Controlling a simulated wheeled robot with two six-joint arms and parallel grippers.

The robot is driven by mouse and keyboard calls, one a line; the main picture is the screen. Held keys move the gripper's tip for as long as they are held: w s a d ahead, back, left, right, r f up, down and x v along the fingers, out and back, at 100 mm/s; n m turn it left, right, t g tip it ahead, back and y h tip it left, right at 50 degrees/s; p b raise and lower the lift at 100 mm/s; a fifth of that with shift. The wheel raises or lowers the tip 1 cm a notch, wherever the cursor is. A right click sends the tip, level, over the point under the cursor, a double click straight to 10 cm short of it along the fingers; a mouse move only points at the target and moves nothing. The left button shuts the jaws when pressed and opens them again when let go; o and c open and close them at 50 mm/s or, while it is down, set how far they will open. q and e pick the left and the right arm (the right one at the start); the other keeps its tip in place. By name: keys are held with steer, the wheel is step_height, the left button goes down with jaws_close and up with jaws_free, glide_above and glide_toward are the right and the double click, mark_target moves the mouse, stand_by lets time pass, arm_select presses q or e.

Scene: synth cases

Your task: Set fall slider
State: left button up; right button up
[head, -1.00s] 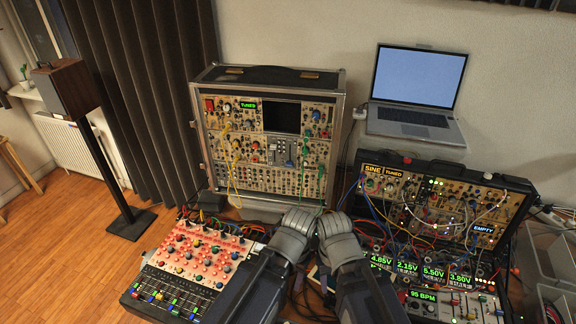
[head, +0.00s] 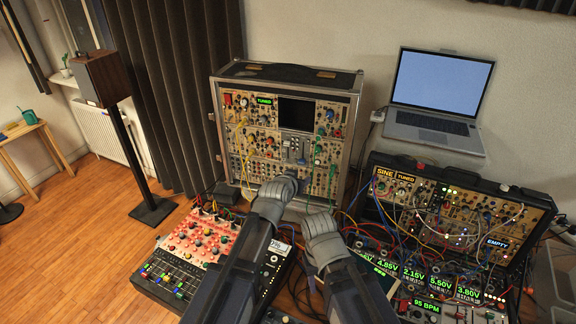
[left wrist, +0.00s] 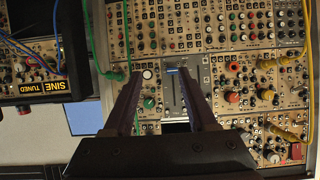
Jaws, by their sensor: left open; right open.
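A grey slider module sits in the upright rack; in the head view (head: 296,150) it is small, below the dark screen. In the left wrist view, which is upside down, the grey panel (left wrist: 176,104) shows a vertical slot and a pale blue slider cap (left wrist: 172,70). I cannot read its labels. My left gripper (head: 290,176) reaches to the rack's lower front in the head view. In the left wrist view its open fingers (left wrist: 161,80) frame the module, with nothing held. My right gripper (head: 318,216) is lower, in front of the rack; its fingertips are hard to see.
Green patch cables (left wrist: 126,45) and yellow cables (left wrist: 284,62) hang across the rack (head: 356,100) on both sides of the module. A red-faced mixer (head: 186,248) lies at left. A cabled synth case (head: 530,206) stands at right, below a laptop (head: 437,88).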

mark_target(301, 161)
arm_select(q)
steer(key=shift+n+t, duration=0.3)
steer(key=shift+t, duration=0.3)
steer(key=shift+w+d+f+b, duration=0.15)
steer(key=shift+w+b, duration=0.65)
steer(key=shift+w, duration=1.45)
steer(key=shift+w+d+f+b, duration=0.2)
steer(key=shift+w+b, duration=0.55)
steer(key=shift+w, duration=1.45)
steer(key=shift+a, duration=0.15)
steer(key=shift+c, duration=0.3)
jaws_close()
